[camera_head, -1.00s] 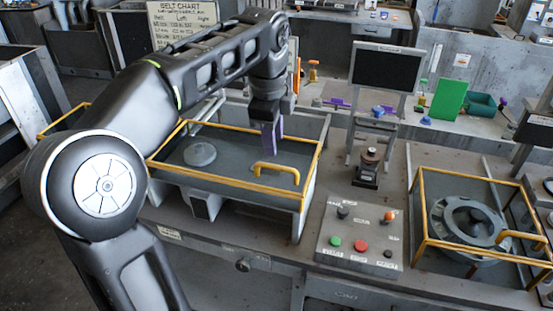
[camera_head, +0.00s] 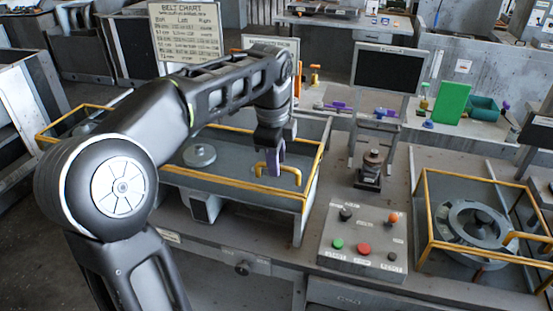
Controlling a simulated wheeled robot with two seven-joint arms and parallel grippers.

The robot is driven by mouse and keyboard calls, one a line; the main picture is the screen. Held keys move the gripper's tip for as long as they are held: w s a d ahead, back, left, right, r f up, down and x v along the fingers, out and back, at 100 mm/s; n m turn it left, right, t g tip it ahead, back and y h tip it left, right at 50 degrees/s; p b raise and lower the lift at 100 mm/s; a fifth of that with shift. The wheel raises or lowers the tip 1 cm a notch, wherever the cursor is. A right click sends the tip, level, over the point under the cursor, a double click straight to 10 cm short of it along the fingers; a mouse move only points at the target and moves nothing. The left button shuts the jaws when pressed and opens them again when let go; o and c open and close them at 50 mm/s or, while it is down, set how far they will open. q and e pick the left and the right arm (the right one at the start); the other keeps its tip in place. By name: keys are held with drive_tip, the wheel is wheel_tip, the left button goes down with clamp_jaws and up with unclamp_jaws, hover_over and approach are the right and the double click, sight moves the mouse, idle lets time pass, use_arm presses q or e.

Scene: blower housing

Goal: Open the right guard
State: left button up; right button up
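The guard at the far right (camera_head: 430,218) is a yellow-edged frame, down over a round grey housing (camera_head: 472,222). Its yellow handle (camera_head: 520,238) is at the right edge of the view. Another yellow-framed guard (camera_head: 240,183) lies closed over the bench bay at centre left, with a yellow handle (camera_head: 297,174) near its front right. My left gripper (camera_head: 274,168), with purple fingers, points down at this centre-left handle and hides part of it. I cannot tell whether the fingers touch it or are closed around it. My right gripper is not in view.
A control panel (camera_head: 347,258) with coloured buttons and knobs sits between the two guards. Behind it stand a small dark post (camera_head: 370,170) and a black monitor (camera_head: 388,69). A further yellow frame edge (camera_head: 60,122) shows at far left, behind my arm.

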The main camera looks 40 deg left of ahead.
use_arm(q)
clamp_jaws()
idle(1.2)
